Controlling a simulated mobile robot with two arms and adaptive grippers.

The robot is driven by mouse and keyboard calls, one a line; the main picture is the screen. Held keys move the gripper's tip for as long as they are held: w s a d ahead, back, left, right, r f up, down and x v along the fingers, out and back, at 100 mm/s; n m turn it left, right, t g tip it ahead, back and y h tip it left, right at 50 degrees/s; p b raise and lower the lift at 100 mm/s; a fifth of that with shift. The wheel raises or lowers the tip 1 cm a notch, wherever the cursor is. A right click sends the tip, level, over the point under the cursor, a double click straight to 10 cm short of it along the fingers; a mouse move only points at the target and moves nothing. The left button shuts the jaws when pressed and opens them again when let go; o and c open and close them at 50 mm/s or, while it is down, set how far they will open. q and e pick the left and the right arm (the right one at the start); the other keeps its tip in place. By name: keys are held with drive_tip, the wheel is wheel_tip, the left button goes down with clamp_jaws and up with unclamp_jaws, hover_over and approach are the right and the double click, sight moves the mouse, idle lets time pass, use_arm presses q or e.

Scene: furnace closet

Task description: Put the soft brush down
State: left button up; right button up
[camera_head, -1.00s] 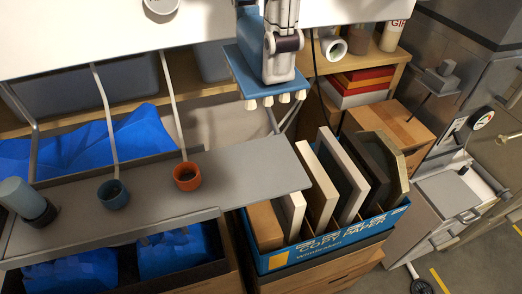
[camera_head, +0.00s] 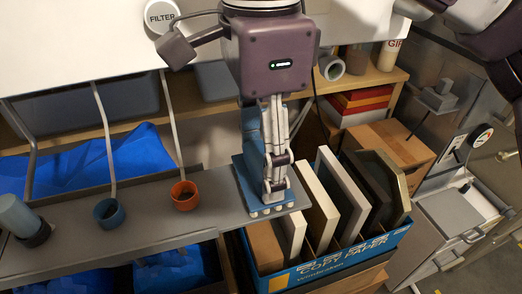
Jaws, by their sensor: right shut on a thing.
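The soft brush (camera_head: 244,186) has a blue body with a row of pale bristle tufts along its lower edge. My right gripper (camera_head: 275,172) points down and is shut on it, hiding part of its body. The brush is upright, bristles down, over the right end of the grey shelf (camera_head: 148,221). Its bristles look at or very close to the shelf surface; I cannot tell whether they touch. My left gripper is not in view.
A blue copy paper box (camera_head: 345,262) with upright panels stands close on the right. A bare shelf stretch lies between orange cup and brush.

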sight(261, 156)
drive_tip(key=shift+f, duration=0.1)
drive_tip(key=o, duration=1.3)
drive_tip(key=shift+s, duration=0.1)
drive_tip(key=shift+c, duration=0.2)
wheel_tip(261, 156, up, 4)
drive_tip(key=shift+f+b, duration=0.25)
drive_tip(key=shift+b, duration=0.8)
drive_tip(key=shift+r, duration=2.1)
drive_tip(key=shift+w, duration=0.25)
